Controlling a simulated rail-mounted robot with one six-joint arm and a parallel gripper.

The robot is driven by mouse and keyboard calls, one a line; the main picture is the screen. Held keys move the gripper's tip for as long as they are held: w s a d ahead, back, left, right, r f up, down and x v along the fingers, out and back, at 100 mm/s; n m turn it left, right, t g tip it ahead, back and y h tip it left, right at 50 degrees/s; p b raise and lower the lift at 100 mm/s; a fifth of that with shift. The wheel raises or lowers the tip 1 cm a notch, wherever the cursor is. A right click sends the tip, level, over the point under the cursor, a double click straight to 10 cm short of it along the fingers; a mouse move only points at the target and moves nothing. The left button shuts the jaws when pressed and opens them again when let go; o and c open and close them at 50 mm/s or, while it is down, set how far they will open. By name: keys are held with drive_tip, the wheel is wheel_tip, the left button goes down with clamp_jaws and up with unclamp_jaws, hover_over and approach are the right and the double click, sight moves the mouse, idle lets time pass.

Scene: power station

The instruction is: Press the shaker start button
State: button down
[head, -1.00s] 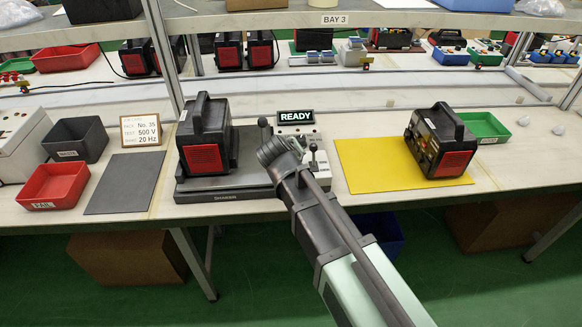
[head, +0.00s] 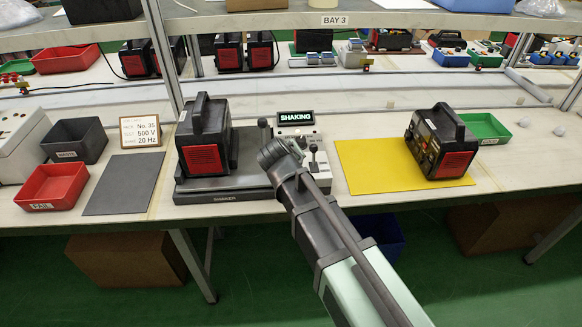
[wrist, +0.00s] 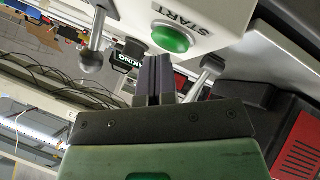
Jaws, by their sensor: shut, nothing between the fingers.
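The shaker (head: 238,194) stands on the bench with a black and red power unit (head: 205,140) on its plate. Its control box display (head: 296,117) reads "SHAKING". In the wrist view the green start button (wrist: 173,37) sits on the white panel under the word START. My gripper (wrist: 154,62) is shut and empty, its fingertips close to the button's lower left edge; I cannot tell whether they touch it. In the head view my arm hides the button and the fingertips.
A second power unit (head: 440,143) stands on a yellow mat (head: 372,168) at right. A green tray (head: 487,128), a red FAIL tray (head: 53,186), a dark bin (head: 75,140), a sign (head: 142,131) and a bare grey mat (head: 122,184) are also on the bench.

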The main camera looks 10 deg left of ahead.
drive_tip(key=shift+f, duration=0.1)
idle(0.3)
drive_tip(key=shift+r+p, duration=0.85)
wheel_tip(320, 180, up, 5)
drive_tip(key=p, duration=0.5)
drive_tip(key=shift+r, duration=0.15)
drive_tip(key=shift+f, duration=0.2)
